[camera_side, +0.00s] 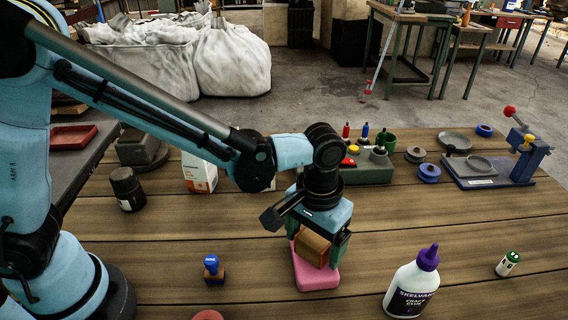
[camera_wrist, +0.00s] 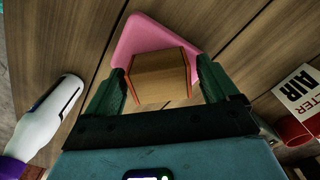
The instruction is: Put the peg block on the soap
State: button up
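The peg block is a brown wooden block (camera_side: 311,248) between the two fingers of my gripper (camera_side: 316,245). In the wrist view the peg block (camera_wrist: 158,75) fills the space between the fingertips (camera_wrist: 160,80), which appear to press its sides. The soap is a pink slab (camera_side: 316,278) on the wooden table, directly under the block. It also shows in the wrist view (camera_wrist: 150,35), reaching out past the block's far side and left. The block's underside is hidden, so I cannot tell whether it touches the soap or hangs slightly above it.
A blue-handled stamp (camera_side: 213,270) stands left of the soap. A white glue bottle with purple cap (camera_side: 412,287) stands to the right, with a small green-topped container (camera_side: 508,264) beyond.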

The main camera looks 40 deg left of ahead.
aim_at(314, 237)
dwell(0.3)
notch_tip(314, 237, up, 12)
jog(key=s+a+t, duration=0.1)
jog(key=a+t, duration=0.1)
jog(key=a, duration=0.5)
jog(key=s+a+f+t, duration=0.1)
jog(key=s+a+t, duration=0.1)
jog(key=a, duration=0.5)
jog(key=s+a+f+t, duration=0.1)
jog(key=a+t, duration=0.2)
jog(key=a, duration=0.4)
jog(key=shift+s+a+f, duration=0.1)
jog(key=shift+s+f, duration=0.15)
jog(key=shift+s, duration=0.1)
